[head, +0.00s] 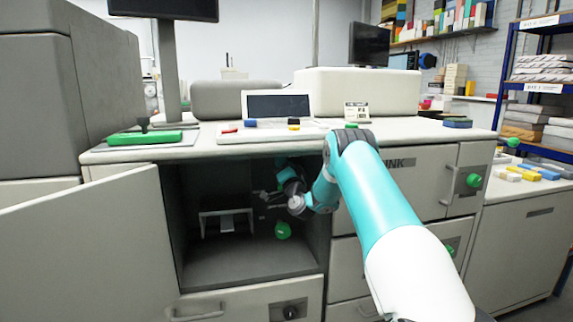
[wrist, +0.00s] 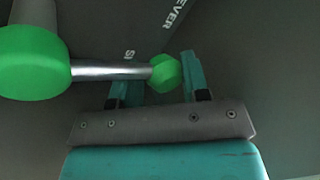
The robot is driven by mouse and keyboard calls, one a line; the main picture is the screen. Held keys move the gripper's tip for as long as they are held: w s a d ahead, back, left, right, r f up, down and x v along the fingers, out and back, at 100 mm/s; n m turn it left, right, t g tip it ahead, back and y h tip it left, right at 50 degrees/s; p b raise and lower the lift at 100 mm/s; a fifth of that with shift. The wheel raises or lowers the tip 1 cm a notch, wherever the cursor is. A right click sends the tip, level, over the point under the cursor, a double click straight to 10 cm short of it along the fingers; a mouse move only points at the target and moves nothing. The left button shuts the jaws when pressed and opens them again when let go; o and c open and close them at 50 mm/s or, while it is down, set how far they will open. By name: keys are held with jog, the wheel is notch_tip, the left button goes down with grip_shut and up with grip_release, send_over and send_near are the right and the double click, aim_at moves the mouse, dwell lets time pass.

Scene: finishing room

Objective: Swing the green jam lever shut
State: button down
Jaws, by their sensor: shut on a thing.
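The green jam lever (wrist: 110,71) shows in the wrist view as a metal rod with a large green knob at its left end and a smaller green end at its right. My gripper (wrist: 162,76) has its two teal fingers either side of the smaller green end and is shut on it. In the head view a green knob (head: 283,230) shows inside the open, dark compartment, just below my gripper (head: 268,198). The rod cannot be made out there, and my arm covers the compartment's right side.
The compartment's door (head: 95,245) stands open to the left. A grey bracket-like part (head: 226,213) sits inside, left of my gripper. The worktop (head: 225,146) overhangs the opening. Closed drawers lie to the right, with green knobs (head: 473,181).

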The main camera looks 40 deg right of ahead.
jog(key=shift+w+a+f, duration=0.1)
jog(key=shift+a+f, duration=0.15)
jog(key=shift+f, duration=0.2)
jog(key=c, duration=0.6)
grip_release()
jog(key=shift+w, duration=0.1)
jog(key=shift+d+r, duration=0.15)
jog(key=shift+r, duration=0.05)
jog(key=shift+s+f+b, duration=0.3)
jog(key=shift+s+b, duration=0.05)
jog(key=shift+b, duration=0.2)
jog(key=shift+b+v, duration=8.4)
jog(key=shift+b, duration=3.1)
jog(key=shift+r, duration=0.1)
